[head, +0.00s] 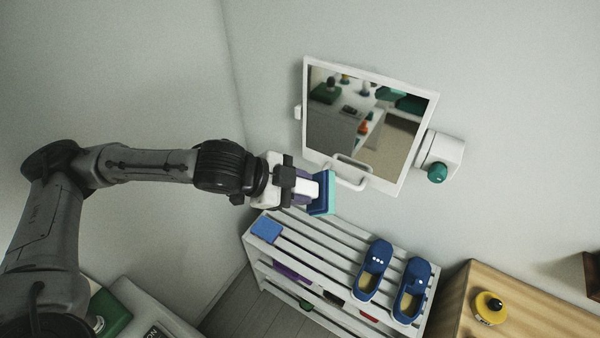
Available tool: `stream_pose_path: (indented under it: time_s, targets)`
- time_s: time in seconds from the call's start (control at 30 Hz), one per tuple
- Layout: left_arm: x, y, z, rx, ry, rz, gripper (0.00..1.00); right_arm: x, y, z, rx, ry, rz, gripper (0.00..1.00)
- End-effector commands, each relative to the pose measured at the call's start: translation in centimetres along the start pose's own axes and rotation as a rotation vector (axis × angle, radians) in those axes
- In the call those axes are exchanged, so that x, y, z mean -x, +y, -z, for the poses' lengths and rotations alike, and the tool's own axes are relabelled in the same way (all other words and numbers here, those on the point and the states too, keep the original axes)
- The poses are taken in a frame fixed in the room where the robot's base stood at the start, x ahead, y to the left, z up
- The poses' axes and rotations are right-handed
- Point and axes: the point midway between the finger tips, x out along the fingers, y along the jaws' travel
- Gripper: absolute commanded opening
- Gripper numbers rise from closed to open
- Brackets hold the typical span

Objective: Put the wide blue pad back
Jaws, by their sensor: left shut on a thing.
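My left gripper (311,188) reaches in from the left and is shut on a blue pad (322,192) with a teal edge, which looks like the wide blue pad. It holds the pad upright in the air, above the back of the slatted white shoe rack (318,240) and below the mirror's lower left part. The fingers hide part of the pad. A flat blue square (266,229) lies on the rack's top at its left end; I cannot tell whether it is a second pad or a marked spot. My right gripper is out of view.
A mirror cabinet (366,120) with a white handle (350,173) hangs close above the gripper. A white wall box with a green knob (437,172) is beside it. Blue shoes (372,270) stand on the rack's right half. A wooden cabinet (520,310) is at right.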

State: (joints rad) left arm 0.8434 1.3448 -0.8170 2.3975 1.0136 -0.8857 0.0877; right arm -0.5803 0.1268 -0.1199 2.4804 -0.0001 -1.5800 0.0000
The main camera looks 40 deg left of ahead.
Motion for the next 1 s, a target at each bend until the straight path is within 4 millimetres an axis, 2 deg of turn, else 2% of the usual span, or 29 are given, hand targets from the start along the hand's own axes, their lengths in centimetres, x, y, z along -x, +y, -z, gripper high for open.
stream_pose_path:
  time_s: [0.03, 0.37, 0.57, 1.0]
  targets:
    - [0.2, -0.2, 0.4, 0.001, -0.024, -0.017, 0.06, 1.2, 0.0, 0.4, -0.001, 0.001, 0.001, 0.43]
    - [-0.9, 0.5, -0.7, -0.001, -0.260, -0.153, 0.06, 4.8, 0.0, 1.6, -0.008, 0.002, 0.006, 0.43]
    - [-2.0, 1.2, -1.9, -0.004, -0.492, -0.286, 0.06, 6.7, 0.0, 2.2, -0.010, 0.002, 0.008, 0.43]
    - [-2.5, 1.7, -2.9, -0.002, -0.628, -0.363, 0.06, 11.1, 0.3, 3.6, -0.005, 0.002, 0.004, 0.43]
